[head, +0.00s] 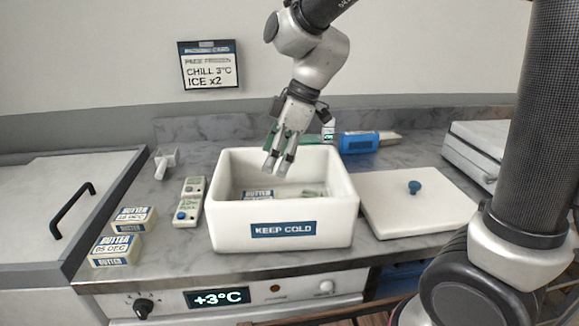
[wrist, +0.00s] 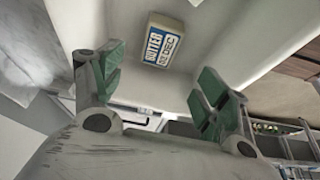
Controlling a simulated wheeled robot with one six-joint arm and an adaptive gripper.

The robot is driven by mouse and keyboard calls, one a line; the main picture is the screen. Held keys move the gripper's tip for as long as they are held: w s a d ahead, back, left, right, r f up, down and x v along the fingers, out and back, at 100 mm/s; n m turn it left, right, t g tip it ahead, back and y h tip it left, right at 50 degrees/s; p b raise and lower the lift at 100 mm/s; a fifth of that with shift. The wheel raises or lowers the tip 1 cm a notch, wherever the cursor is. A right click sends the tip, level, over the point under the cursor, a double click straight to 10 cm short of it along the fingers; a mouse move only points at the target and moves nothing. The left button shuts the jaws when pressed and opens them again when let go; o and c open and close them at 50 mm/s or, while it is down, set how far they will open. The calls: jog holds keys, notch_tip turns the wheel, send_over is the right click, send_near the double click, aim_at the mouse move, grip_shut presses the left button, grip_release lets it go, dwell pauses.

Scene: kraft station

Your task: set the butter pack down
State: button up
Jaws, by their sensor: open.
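A butter pack (wrist: 162,53) lies on the floor of the white box, its label reading "BUTTER 02 DEC" in the wrist view. In the head view it shows inside the box (head: 258,194), partly hidden by the front wall. The white box (head: 232,238) carries a "KEEP COLD" label. My gripper (head: 279,166) points down over the back part of the box. In the wrist view my gripper (wrist: 158,92) has its green-padded fingers wide apart with nothing between them, and the pack lies beyond them.
The lid with a blue knob (head: 415,205) lies to the right. A blue item (head: 360,142) lies behind. A pale object (head: 314,189) is in the box.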

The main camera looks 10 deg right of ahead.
jog(key=s+d+r+m+t+h, duration=0.1)
jog(key=s+d+m, duration=0.4)
jog(key=d, duration=0.4)
jog(key=s+d+r+m+t+h, duration=0.1)
jog(key=s+d+m, duration=0.4)
jog(key=d, duration=0.5)
jog(key=s+d+r+m+t+h, duration=0.1)
jog(key=s+d+r+m+h, duration=0.1)
jog(key=s+d+m, duration=0.4)
jog(key=d+r, duration=0.1)
jog(key=d, duration=0.2)
jog(key=shift+d+r+m+t, duration=0.25)
jog(key=shift+d+m+t, duration=0.15)
